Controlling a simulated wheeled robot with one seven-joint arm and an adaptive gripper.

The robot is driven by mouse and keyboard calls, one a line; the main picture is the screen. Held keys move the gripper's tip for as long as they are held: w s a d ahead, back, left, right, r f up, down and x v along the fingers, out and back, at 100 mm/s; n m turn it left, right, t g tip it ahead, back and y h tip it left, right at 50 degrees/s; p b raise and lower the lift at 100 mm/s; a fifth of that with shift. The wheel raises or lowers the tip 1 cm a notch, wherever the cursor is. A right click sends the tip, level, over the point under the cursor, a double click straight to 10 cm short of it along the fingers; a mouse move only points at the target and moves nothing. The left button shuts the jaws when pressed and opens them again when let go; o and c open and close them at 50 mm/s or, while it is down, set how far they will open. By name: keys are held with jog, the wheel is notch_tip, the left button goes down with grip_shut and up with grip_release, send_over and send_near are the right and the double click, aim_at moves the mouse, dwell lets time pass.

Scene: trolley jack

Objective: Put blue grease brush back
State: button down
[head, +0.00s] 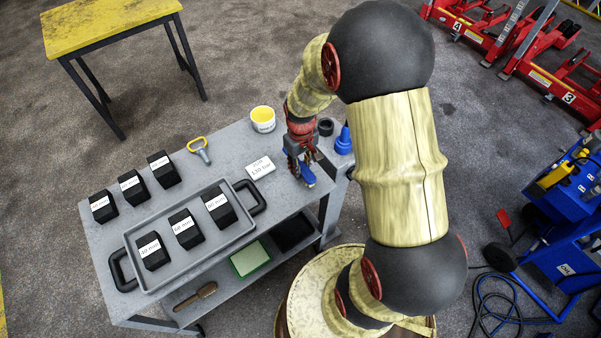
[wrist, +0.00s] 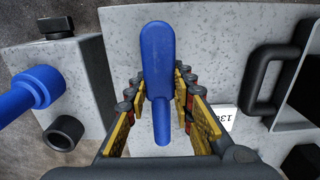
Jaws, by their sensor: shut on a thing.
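The blue grease brush (wrist: 158,60) is between the two fingers of my gripper (wrist: 160,85), which is shut on it. In the wrist view its broad blue end points up the picture and its narrow part points down. In the head view the blue brush (head: 308,176) shows at the fingertips of my gripper (head: 303,168), over the right end of the grey trolley top (head: 238,138). I cannot tell the gap to the surface. A black open tube (wrist: 65,133) stands to the left of the brush in the wrist view; it also shows behind my gripper (head: 326,127).
A blue fitting (head: 344,140) sits at the trolley's right end. A white-and-yellow tub (head: 263,119), a yellow-handled tool (head: 199,148) and a card (head: 261,168) lie nearby. A grey tray (head: 239,227) with black blocks fills the front. A wooden brush (head: 195,297) lies on the lower shelf.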

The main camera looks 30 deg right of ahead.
jog(key=shift+w+f+b, duration=0.2)
jog(key=shift+f+b, duration=0.15)
jog(key=shift+f, duration=1.35)
jog(key=shift+f, duration=0.1)
jog(key=c, duration=1.6)
grip_release()
jog(key=shift+o, duration=0.3)
notch_tip(320, 180, up, 12)
jog(key=p, duration=0.3)
jog(key=s+a+r+t, duration=0.2)
jog(key=s+a+r, duration=0.2)
jog(key=r, duration=0.4)
jog(key=s+a+r+t, duration=0.1)
jog(key=s+a+r, duration=0.3)
jog(key=s+r, duration=0.2)
jog(key=s+a+r+t, duration=0.2)
jog(key=s+a+r, duration=0.2)
jog(key=r, duration=0.6)
jog(key=shift+s+t, duration=0.3)
jog(key=shift+s, duration=0.4)
